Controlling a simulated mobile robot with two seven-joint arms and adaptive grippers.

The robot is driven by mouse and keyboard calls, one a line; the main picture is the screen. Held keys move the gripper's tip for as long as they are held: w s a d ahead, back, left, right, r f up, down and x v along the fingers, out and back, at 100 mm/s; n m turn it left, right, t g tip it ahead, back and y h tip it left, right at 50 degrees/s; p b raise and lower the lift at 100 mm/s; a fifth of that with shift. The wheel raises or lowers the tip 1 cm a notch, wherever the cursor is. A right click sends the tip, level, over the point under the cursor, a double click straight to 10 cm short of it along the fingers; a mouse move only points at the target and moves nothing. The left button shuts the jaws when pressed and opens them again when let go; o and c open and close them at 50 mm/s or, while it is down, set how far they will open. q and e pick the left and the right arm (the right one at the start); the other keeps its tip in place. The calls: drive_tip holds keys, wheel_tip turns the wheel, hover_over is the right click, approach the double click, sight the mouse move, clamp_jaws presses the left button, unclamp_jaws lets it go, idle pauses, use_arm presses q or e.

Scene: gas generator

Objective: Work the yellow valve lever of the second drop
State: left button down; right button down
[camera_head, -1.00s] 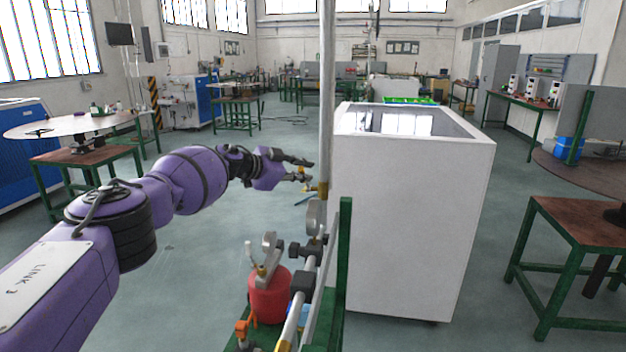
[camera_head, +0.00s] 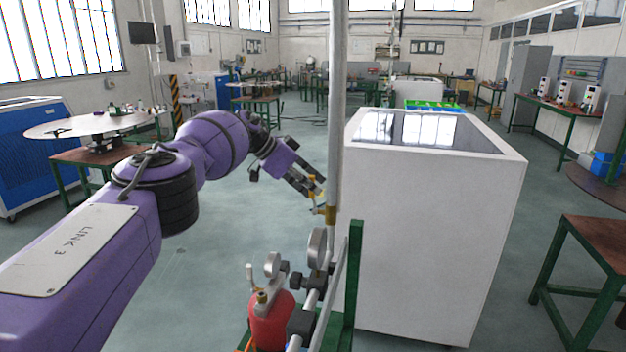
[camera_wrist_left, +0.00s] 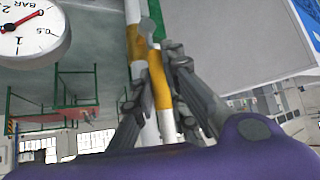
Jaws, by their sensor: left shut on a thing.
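The grey vertical pipe (camera_head: 335,110) carries a brass-coloured valve fitting (camera_head: 331,214) low on its length. The yellow valve lever (camera_wrist_left: 159,80) stands beside the pipe in the left wrist view, between the fingers of my left gripper (camera_wrist_left: 166,98). In the head view my left gripper (camera_head: 314,187) points down and right at the valve, its fingers closed about the yellow lever (camera_head: 311,184). The lever's lower end is partly covered by the fingers. My right gripper is in neither view.
A round pressure gauge (camera_wrist_left: 32,28) is close by in the left wrist view. Below the valve are a red cylinder (camera_head: 270,322) and a green frame post (camera_head: 354,275). A large white cabinet (camera_head: 430,235) stands just right of the pipe.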

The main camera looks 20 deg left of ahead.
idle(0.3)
use_arm(q)
drive_tip(key=c, duration=1.8)
unclamp_jaws()
drive_tip(key=shift+c, duration=0.2)
drive_tip(key=shift+o, duration=0.6)
drive_tip(key=shift+w, duration=0.1)
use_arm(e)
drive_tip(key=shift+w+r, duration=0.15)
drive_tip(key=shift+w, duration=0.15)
use_arm(q)
drive_tip(key=shift+a+r, duration=0.3)
drive_tip(key=shift+r, duration=0.05)
drive_tip(key=v, duration=1.1)
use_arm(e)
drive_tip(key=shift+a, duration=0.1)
